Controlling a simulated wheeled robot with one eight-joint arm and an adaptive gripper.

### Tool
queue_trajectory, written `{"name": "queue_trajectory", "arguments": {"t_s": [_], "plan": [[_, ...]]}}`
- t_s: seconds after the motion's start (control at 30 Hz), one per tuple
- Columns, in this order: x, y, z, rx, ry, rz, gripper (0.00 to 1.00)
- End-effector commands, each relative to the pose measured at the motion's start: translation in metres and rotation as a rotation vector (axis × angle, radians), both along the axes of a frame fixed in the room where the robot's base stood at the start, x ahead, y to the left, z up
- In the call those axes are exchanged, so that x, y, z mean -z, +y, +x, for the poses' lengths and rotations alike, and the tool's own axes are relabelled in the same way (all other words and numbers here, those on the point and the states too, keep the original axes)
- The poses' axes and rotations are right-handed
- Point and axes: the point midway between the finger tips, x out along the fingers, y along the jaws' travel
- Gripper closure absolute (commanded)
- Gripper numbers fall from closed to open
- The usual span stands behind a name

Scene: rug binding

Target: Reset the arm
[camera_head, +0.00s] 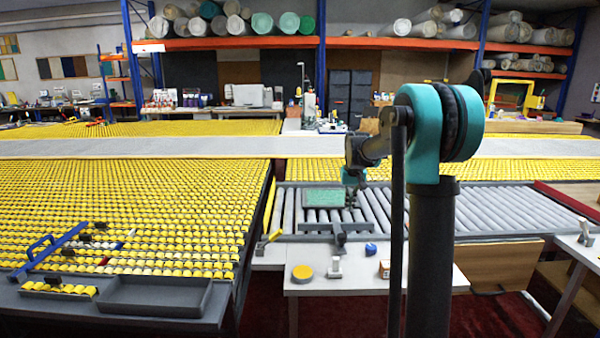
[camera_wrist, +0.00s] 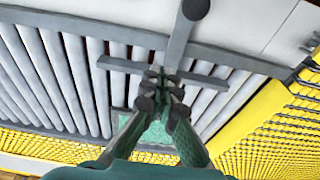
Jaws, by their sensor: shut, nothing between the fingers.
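My gripper (camera_wrist: 160,72) is shut and empty in the wrist view, its fingertips together over the grey roller conveyor (camera_wrist: 75,70). In the head view my gripper (camera_head: 350,198) hangs above the conveyor rollers (camera_head: 382,208), partly hidden by my own arm. A green flat piece (camera_head: 322,198) lies on the rollers just left of the gripper. It also shows in the wrist view (camera_wrist: 120,122), partly behind the fingers. A dark grey T-shaped fixture (camera_head: 340,236) stands at the conveyor's near edge; its bar (camera_wrist: 125,66) shows close to the fingertips.
A white side table (camera_head: 345,277) holds a yellow disc (camera_head: 302,272), a blue item (camera_head: 371,249) and small parts. A large yellow roller bed (camera_head: 120,195) fills the left. A grey tray (camera_head: 155,295) and a blue-handled tool (camera_head: 45,250) lie at its front edge.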

Motion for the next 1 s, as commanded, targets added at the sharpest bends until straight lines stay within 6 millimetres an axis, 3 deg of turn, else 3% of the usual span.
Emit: {"name": "queue_trajectory", "arguments": {"t_s": [0.03, 0.37, 0.6, 0.7, 0.83, 1.0], "plan": [[0.003, -0.001, -0.024, 0.000, -0.009, 0.000, 1.00], [0.044, -0.007, -0.173, 0.001, -0.079, 0.000, 1.00], [0.092, -0.009, -0.286, 0.002, -0.130, -0.001, 1.00], [0.112, -0.010, -0.325, 0.002, -0.147, -0.002, 1.00], [0.132, -0.010, -0.359, 0.002, -0.163, -0.002, 1.00], [0.141, -0.010, -0.376, 0.002, -0.171, -0.002, 1.00]]}}
